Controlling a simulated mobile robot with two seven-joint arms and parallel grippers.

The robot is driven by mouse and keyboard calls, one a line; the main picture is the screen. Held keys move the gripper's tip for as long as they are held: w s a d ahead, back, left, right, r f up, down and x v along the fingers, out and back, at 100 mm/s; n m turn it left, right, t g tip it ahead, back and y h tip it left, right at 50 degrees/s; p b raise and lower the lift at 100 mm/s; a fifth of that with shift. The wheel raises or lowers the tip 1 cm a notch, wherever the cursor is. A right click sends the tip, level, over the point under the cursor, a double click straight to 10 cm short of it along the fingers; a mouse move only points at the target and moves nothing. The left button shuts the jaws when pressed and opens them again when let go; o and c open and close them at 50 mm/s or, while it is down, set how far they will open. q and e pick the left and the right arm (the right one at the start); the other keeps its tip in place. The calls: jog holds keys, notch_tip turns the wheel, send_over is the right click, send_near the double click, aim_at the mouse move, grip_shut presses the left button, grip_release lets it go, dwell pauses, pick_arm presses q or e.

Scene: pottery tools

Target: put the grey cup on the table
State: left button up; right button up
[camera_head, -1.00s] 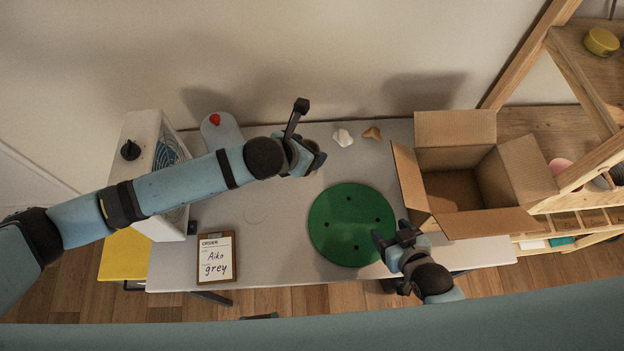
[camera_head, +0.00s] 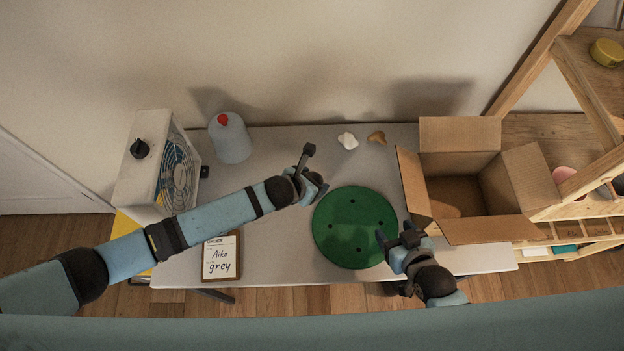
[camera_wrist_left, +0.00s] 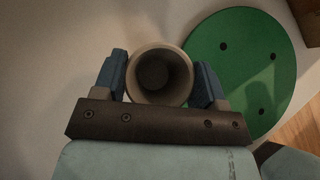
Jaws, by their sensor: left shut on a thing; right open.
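My left gripper (camera_head: 313,190) is over the middle of the table, just left of the green disc. In the left wrist view its two fingers are closed on a grey cup (camera_wrist_left: 153,72), one on each side, with the cup's round open mouth facing the camera. The cup is mostly hidden by the gripper in the head view. I cannot tell whether its base touches the table (camera_head: 270,235). My right gripper (camera_head: 394,236) is open and empty at the right front edge of the green disc.
A green disc (camera_head: 355,225) with dark holes lies on the table. An open cardboard box (camera_head: 470,228) stands at right, near wooden shelves. A fan (camera_head: 160,165), a red-capped bottle (camera_head: 230,145), an order card reading "Aiko grey" (camera_head: 221,257), and white (camera_head: 347,141) and tan (camera_head: 377,137) pieces are around.

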pick_arm(q)
jog(key=shift+f, duration=0.1)
jog(key=o, duration=1)
jog(key=shift+o, duration=0.2)
